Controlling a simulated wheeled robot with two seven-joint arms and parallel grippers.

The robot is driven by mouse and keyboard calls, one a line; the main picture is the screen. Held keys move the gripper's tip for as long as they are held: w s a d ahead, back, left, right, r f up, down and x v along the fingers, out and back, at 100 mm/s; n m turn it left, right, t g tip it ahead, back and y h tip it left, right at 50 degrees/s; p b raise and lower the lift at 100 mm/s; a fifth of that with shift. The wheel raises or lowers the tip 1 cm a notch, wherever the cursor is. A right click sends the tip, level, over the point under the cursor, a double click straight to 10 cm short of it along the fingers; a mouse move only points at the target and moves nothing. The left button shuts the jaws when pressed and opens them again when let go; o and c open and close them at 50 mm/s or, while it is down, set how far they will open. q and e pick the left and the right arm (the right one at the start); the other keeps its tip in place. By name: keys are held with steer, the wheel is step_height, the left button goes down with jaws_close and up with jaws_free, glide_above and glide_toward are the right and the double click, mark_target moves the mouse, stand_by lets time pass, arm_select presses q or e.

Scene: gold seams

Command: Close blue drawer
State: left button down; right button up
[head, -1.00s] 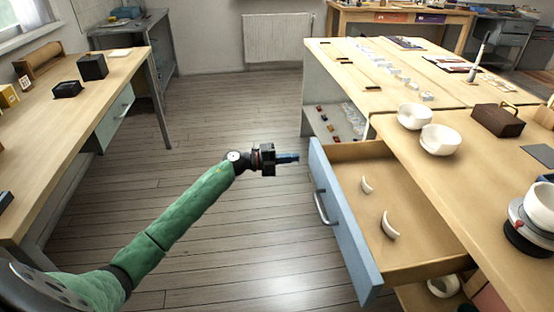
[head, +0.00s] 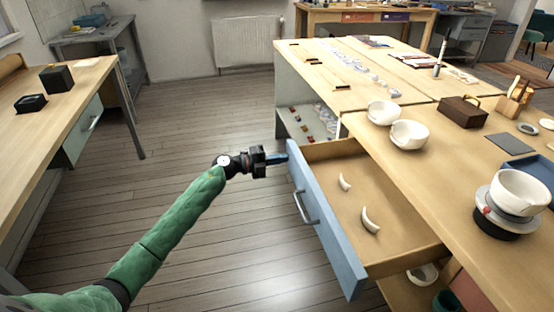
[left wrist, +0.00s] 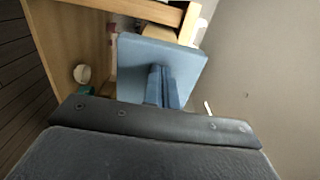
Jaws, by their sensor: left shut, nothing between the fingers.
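The blue drawer (head: 328,225) is pulled open from the right-hand workbench, its blue front facing left with a grey bar handle (head: 305,208). Two white curved shards lie inside, a small one (head: 345,183) and a larger one (head: 370,220). My left gripper (head: 286,158) is shut and empty, at the far upper end of the drawer front. I cannot tell whether its tips touch the front. In the left wrist view the shut blue fingers (left wrist: 162,72) point at the blue panel (left wrist: 188,62). My right gripper is not in view.
White bowls (head: 408,134), a brown wooden box (head: 463,111) and a white cup on a stand (head: 520,190) are on the workbench (head: 440,165). A second bench (head: 60,110) stands at the left. The wooden floor (head: 190,120) between them is clear.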

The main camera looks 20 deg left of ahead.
arm_select(q)
steer(key=p, duration=0.3)
glide_toward(344, 155)
steer(key=r, duration=0.1)
steer(key=a+r, duration=0.1)
steer(key=r, duration=0.1)
steer(key=shift+s+a+r, duration=0.1)
steer(key=shift+s+a, duration=0.3)
steer(key=x, duration=1.2)
steer(key=shift+w+d+f, duration=0.1)
steer(key=shift+f, duration=0.1)
steer(key=shift+w+d, duration=0.4)
steer(key=shift+d, duration=0.1)
steer(key=shift+r, duration=0.15)
steer(key=shift+d+r, duration=0.1)
steer(key=shift+r, duration=0.05)
